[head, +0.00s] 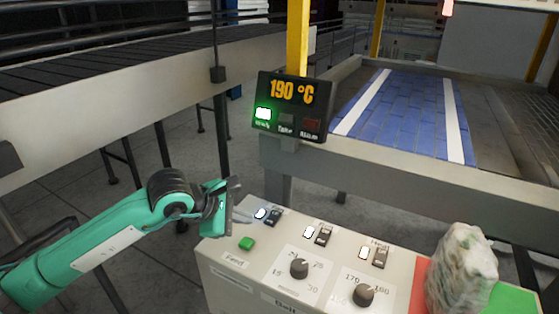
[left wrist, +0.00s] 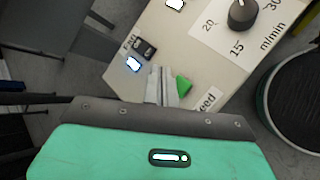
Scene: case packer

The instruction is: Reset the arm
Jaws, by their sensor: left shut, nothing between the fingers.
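My left arm comes in from the left in the head view, green with a dark joint. My left gripper (head: 246,215) is shut and empty, its fingertips over the left end of the control box (head: 225,275), close to the leftmost switch (head: 272,217) and the green button (head: 246,243). In the left wrist view the closed fingers (left wrist: 162,82) show between the switch (left wrist: 145,48) and the partly hidden green button (left wrist: 183,86). I cannot tell whether the fingertips touch the panel. My right gripper is not in view.
The box also carries two more switches and two dials (head: 299,268). A wrapped bag (head: 462,270) stands at its right end. A display (head: 292,105) reads 190 °C on a yellow post behind. A blue belt (head: 405,115) and a grey conveyor (head: 110,105) lie beyond.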

